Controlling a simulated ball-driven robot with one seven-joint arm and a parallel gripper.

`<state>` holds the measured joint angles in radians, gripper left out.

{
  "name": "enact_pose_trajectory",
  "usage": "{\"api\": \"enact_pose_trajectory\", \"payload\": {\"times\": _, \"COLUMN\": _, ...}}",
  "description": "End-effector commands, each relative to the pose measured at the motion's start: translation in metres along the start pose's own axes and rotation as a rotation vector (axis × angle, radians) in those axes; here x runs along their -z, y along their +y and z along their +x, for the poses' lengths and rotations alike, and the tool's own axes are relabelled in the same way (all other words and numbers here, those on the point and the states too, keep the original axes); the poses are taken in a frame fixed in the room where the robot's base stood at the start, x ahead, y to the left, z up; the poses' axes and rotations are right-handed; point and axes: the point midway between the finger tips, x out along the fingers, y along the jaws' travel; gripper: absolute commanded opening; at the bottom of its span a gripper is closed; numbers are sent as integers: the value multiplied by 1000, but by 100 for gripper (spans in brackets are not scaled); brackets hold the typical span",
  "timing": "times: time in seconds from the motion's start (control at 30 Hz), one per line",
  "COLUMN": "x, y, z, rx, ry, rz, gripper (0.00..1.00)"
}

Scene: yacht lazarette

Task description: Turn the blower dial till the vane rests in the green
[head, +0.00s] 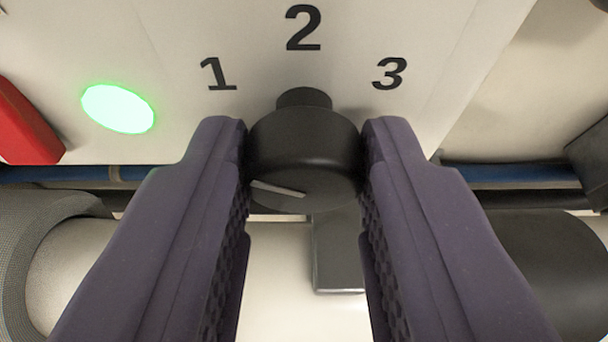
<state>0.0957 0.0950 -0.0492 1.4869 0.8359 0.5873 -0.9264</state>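The blower dial (303,150) is a round black knob on a pale panel, with the numbers 1, 2 and 3 arched around it. A thin light pointer line (278,188) on its face points left, below the level of the 1. My gripper (304,165) has its two dark purple fingers on either side of the dial, their tips closed against its sides. A round green light (118,108) glows on the panel to the left. No vane or green band on a gauge shows in this view.
A red part (25,125) stands at the left edge. Blue lines (510,174) and a pale pipe with dark sleeves (545,250) run across below the panel. A grey bracket (338,260) sits under the dial.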

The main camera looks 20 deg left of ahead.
Motion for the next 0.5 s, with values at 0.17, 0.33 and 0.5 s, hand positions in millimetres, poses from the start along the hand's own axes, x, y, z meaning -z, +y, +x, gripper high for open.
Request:
{"api": "enact_pose_trajectory", "payload": {"times": 0.17, "x": 0, "y": 0, "z": 0, "rx": 2, "ry": 0, "rz": 5, "gripper": 3}}
{"api": "enact_pose_trajectory", "payload": {"times": 0.33, "x": -1, "y": 1, "z": 0, "rx": 17, "ry": 0, "rz": 42, "gripper": 3}}
{"api": "enact_pose_trajectory", "payload": {"times": 0.5, "x": -2, "y": 2, "z": 0, "rx": 51, "ry": 1, "rz": 127, "gripper": 3}}
